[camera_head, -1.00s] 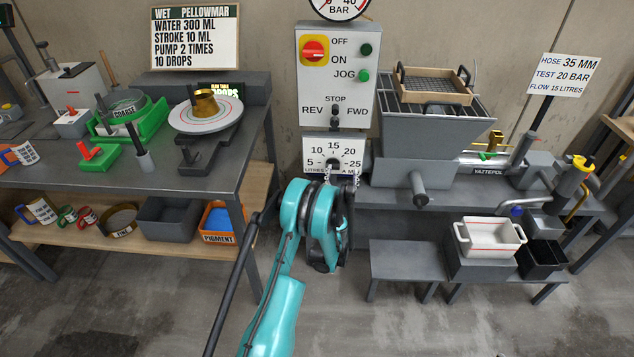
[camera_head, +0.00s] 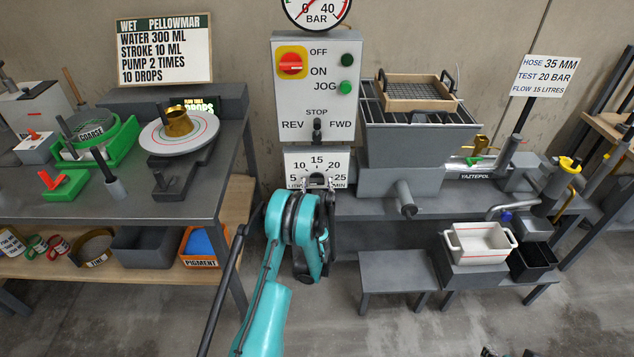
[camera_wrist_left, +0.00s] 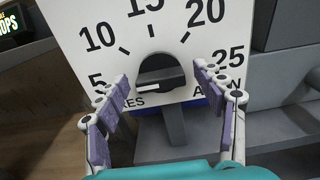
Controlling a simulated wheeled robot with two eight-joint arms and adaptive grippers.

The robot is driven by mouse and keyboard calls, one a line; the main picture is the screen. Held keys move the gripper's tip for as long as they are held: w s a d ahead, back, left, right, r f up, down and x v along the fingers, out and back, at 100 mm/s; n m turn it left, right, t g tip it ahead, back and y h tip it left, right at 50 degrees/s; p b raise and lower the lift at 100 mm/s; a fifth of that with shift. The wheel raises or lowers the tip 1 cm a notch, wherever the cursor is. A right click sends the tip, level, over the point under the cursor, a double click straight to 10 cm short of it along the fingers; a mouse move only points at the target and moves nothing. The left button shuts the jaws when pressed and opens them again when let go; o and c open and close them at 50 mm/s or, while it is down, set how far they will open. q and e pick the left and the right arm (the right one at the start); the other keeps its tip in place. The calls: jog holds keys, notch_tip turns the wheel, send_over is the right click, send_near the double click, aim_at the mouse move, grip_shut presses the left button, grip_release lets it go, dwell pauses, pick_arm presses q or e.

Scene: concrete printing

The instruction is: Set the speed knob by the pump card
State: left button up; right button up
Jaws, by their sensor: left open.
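The speed dial plate (camera_head: 300,160) is white with marks from 5 to 25 litres/min. It fills the top of the left wrist view (camera_wrist_left: 115,15). Its black knob (camera_wrist_left: 163,72) has a white pointer line at its left end, toward the 5 side. My left gripper (camera_head: 317,183) is at the dial's lower part and partly hides the knob in the head view. In the left wrist view its open fingers (camera_wrist_left: 165,95) stand either side of the knob, apart from it. The pump card (camera_head: 548,76) reads hose 35 mm, test 20 bar, flow 15 litres.
Above the dial is the control box (camera_head: 287,105) with a red switch, green buttons and a REV/FWD lever. The grey hopper (camera_head: 420,140) stands close right. A bench (camera_head: 190,205) with tools is left. Dark tips at the bottom right edge may be my right gripper.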

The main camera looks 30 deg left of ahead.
pick_arm(q)
jog(key=shift+r, duration=0.1)
jog(key=shift+c, duration=0.3)
jog(key=c, duration=1.1)
jog(key=shift+m, duration=0.3)
jog(key=m, duration=0.3)
jog(key=shift+d+m, duration=0.1)
jog(key=shift+m, duration=0.2)
jog(key=m, duration=0.4)
jog(key=shift+m, duration=0.3)
jog(key=m, duration=0.4)
jog(key=shift+w+d, duration=0.1)
jog(key=m, duration=0.5)
jog(key=shift+f, duration=0.2)
